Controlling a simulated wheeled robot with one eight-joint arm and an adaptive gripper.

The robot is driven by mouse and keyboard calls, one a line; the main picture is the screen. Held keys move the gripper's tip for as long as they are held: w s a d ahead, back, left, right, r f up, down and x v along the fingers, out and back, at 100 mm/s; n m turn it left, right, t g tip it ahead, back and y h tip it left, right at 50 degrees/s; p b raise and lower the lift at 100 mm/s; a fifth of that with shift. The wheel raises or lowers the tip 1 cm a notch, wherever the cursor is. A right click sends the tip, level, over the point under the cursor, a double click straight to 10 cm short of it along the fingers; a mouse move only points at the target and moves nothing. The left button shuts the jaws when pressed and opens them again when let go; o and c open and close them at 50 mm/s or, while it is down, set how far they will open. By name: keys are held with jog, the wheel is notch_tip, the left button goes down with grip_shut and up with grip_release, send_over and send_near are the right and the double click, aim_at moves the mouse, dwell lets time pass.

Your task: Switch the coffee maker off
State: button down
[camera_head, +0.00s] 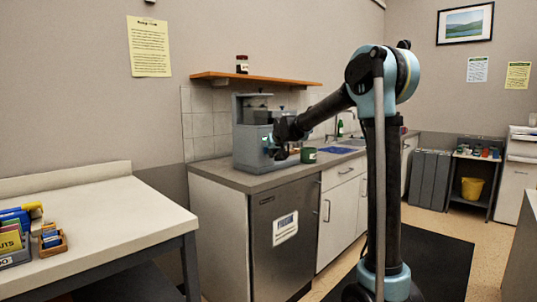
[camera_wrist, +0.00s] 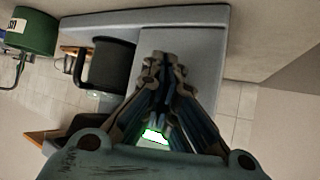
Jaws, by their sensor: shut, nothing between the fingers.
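The grey coffee maker (camera_head: 245,150) stands on the counter below the wooden shelf. In the wrist view its pale grey body (camera_wrist: 205,45) fills the upper middle, with a dark jug (camera_wrist: 108,66) to the left. My gripper (camera_head: 272,150) is at the coffee maker's front right in the head view and hides part of it. In the wrist view my gripper (camera_wrist: 163,62) has its fingers together and empty, overlapping the grey body; contact cannot be told. A small green glow (camera_head: 266,141) shows beside the gripper. The switch itself cannot be made out.
A green mug (camera_head: 308,155) stands right of the coffee maker; a green container (camera_wrist: 32,32) shows at the wrist view's upper left. A wooden shelf (camera_head: 250,77) with a jar (camera_head: 242,64) hangs above. A sink (camera_head: 352,143) lies farther right. A table (camera_head: 110,215) stands at left.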

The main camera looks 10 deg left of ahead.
jog(key=shift+w+a, duration=0.1)
dwell(0.5)
jog(key=shift+s+d, duration=0.55)
jog(key=shift+d, duration=0.15)
jog(key=shift+d, duration=0.1)
jog(key=shift+s+d, duration=0.95)
jog(key=shift+d, duration=0.2)
jog(key=shift+s+d, duration=0.9)
jog(key=shift+d, duration=0.25)
